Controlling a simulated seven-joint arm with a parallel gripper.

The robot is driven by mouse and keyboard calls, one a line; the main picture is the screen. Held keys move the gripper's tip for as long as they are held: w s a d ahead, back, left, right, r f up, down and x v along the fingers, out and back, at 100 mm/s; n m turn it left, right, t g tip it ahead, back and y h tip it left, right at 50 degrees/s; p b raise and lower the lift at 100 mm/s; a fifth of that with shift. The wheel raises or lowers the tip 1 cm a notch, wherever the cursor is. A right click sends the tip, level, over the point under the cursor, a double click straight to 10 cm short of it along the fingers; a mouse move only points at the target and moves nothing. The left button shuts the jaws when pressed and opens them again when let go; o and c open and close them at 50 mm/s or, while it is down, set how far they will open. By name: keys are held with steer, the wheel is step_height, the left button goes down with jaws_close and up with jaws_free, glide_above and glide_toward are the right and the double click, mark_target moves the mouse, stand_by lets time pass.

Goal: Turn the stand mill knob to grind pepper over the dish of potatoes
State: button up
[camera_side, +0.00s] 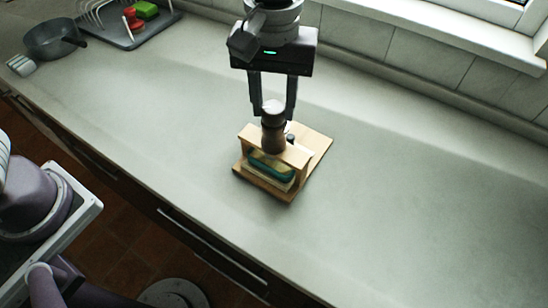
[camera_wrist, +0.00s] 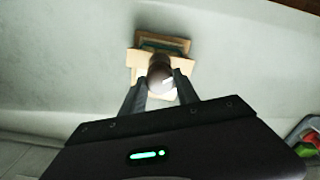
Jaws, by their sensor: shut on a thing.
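The stand mill (camera_side: 273,136) is a brown pepper mill with a rounded pale knob (camera_side: 273,107), standing upright through a light wooden stand (camera_side: 298,157). My gripper (camera_side: 273,110) points straight down and is shut on the knob, one finger on each side. In the wrist view my gripper (camera_wrist: 161,85) also has its fingers against the sides of the knob (camera_wrist: 160,72). The dish of potatoes (camera_side: 270,166) is a green-rimmed dish under the stand's top bar. Its contents are mostly hidden by the bar, and no ground pepper can be made out.
The stand's base board rests on a wide grey worktop (camera_side: 400,200), clear around it. A dish rack (camera_side: 110,20) with red and green items and a dark pan (camera_side: 52,40) are at the far left. A tiled wall (camera_side: 410,55) runs behind.

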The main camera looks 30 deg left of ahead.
steer(key=m, duration=2)
steer(key=shift+m, duration=0.4)
steer(key=o, duration=2.1)
